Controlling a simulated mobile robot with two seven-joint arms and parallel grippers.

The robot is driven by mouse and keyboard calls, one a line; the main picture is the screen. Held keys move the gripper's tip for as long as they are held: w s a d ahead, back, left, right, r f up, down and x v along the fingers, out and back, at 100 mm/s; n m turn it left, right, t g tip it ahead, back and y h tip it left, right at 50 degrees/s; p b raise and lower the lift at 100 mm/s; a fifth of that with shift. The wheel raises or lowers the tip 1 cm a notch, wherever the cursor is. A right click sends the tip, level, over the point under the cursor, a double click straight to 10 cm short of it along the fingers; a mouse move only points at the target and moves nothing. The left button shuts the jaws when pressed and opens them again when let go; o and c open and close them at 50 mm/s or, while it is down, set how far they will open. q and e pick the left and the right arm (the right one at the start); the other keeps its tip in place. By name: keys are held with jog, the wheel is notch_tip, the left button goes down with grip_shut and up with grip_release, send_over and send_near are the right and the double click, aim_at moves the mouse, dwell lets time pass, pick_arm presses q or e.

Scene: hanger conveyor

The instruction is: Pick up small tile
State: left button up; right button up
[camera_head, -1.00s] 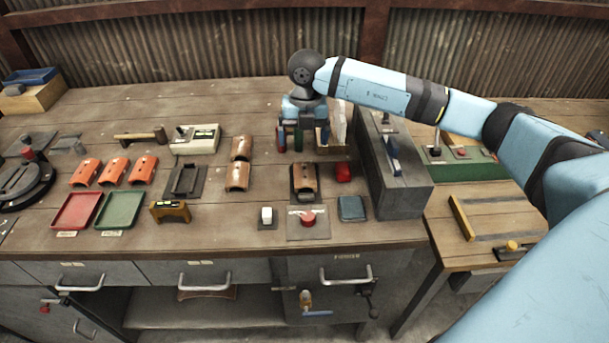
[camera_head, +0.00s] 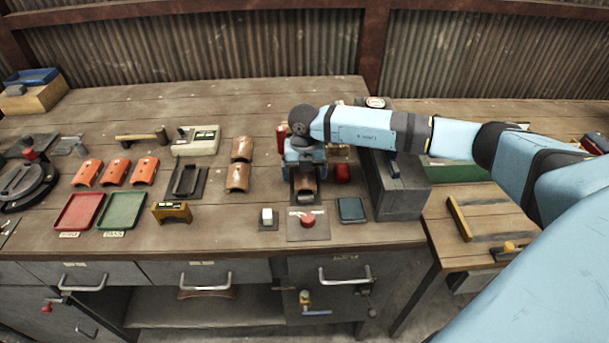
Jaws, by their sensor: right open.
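A small brown curved tile (camera_head: 306,187) sits on a dark fixture near the front of the bench, behind a red button. My right gripper (camera_head: 305,176) is directly above this tile, open, with its body hiding the tile's back part. I cannot tell whether the fingers touch it. Two more brown tiles lie to the left, one behind (camera_head: 241,149) and one in front (camera_head: 237,178). Several orange tiles (camera_head: 116,172) lie in a row farther left. My left gripper is not in view.
A grey metal box (camera_head: 400,197) stands close to the right of the gripper. A red button (camera_head: 307,220), a white switch (camera_head: 267,216) and a blue-grey pad (camera_head: 351,209) lie in front. Red (camera_head: 77,211) and green (camera_head: 121,210) trays lie left.

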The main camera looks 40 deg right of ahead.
jog(key=shift+f, duration=0.75)
jog(key=c, duration=1)
jog(key=shift+r, duration=0.15)
jog(key=shift+c, duration=0.2)
